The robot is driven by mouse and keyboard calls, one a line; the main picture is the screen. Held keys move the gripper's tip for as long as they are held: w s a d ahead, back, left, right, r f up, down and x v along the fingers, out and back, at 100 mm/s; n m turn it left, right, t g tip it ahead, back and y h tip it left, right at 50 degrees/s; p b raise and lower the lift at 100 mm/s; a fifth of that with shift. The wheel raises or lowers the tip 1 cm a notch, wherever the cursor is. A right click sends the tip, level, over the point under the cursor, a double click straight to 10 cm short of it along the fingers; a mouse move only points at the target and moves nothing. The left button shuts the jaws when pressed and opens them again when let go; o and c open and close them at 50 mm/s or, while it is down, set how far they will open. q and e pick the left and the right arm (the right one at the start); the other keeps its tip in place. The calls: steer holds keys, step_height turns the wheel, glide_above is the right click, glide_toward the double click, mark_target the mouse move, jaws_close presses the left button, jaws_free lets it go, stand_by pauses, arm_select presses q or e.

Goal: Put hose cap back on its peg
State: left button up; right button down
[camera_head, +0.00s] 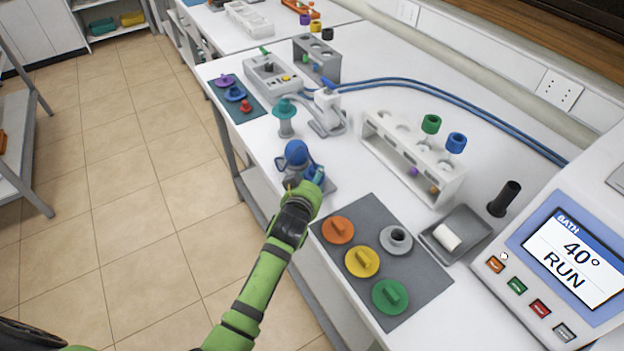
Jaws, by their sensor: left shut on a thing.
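My left gripper (307,185) is at the near edge of the white bench, low over a small grey base. It is shut on a small blue piece (314,171), which looks like the hose cap; the fingers hide much of it. The peg cannot be made out clearly around the gripper. A blue rounded top (296,152) on a grey body stands just behind the gripper. The blue hose (430,88) runs along the back of the bench from a grey stand (328,108) with a blue handle. My right gripper is not in view.
A dark grey mat (410,300) with orange, yellow, green and grey caps lies to the right of my arm. A white rack (375,135) with green and blue stoppers stands behind. A teal-topped piece (285,110) stands farther left. A bath display (572,250) is at the right.

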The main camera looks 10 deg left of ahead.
arm_select(q)
steer(key=o, duration=1)
steer(key=shift+s+r+p, duration=0.3)
steer(key=shift+s+p, duration=0.2)
steer(key=shift+p, duration=0.2)
steer(key=p+v, duration=0.5)
steer(key=v, duration=0.1)
steer(key=shift+s+r, duration=0.15)
steer(key=shift+s, duration=0.2)
steer(key=shift+s+r+p, duration=0.15)
steer(key=shift+s+p, duration=0.15)
steer(key=shift+v, duration=1.2)
steer(key=shift+s, duration=0.1)
